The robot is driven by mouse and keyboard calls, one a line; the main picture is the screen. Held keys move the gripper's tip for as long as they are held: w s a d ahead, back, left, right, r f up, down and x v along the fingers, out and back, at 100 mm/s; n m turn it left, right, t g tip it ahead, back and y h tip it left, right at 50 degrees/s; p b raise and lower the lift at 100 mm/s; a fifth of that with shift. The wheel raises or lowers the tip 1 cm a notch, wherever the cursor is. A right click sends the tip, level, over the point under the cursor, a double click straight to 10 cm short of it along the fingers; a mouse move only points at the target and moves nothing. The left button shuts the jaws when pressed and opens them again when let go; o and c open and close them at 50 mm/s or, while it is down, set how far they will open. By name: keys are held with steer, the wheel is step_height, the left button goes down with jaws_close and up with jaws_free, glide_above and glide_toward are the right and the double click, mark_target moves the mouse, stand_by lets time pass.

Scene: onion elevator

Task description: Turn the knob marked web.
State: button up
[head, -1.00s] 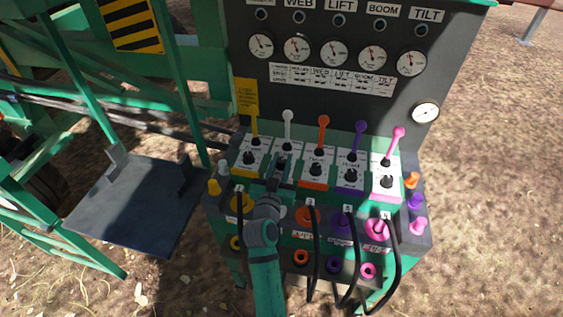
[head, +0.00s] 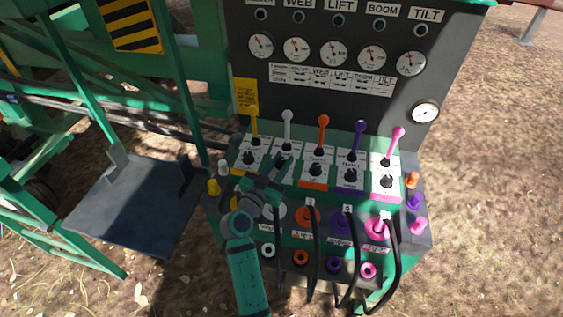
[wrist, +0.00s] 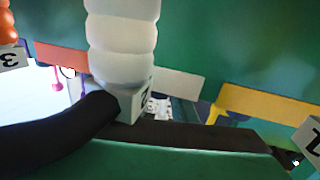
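The WEB label (head: 299,4) marks the second column of the dark panel. In the wrist view a white ribbed plug (wrist: 123,45) with a numbered tag fills the upper middle; the knob cannot be made out there.
Similar levers and knobs stand close by: yellow (head: 254,125), orange (head: 321,133), purple (head: 357,138) and pink (head: 396,140). Black hoses (head: 349,260) hang at the panel's front. A dark platform (head: 130,205) lies to the left. Bare ground is at the right.

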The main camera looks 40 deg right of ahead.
steer(key=o, duration=0.4)
steer(key=shift+o, duration=0.2)
steer(key=shift+a, duration=0.1)
steer(key=v, duration=1)
steer(key=shift+s+a, duration=0.2)
steer(key=shift+s, duration=0.1)
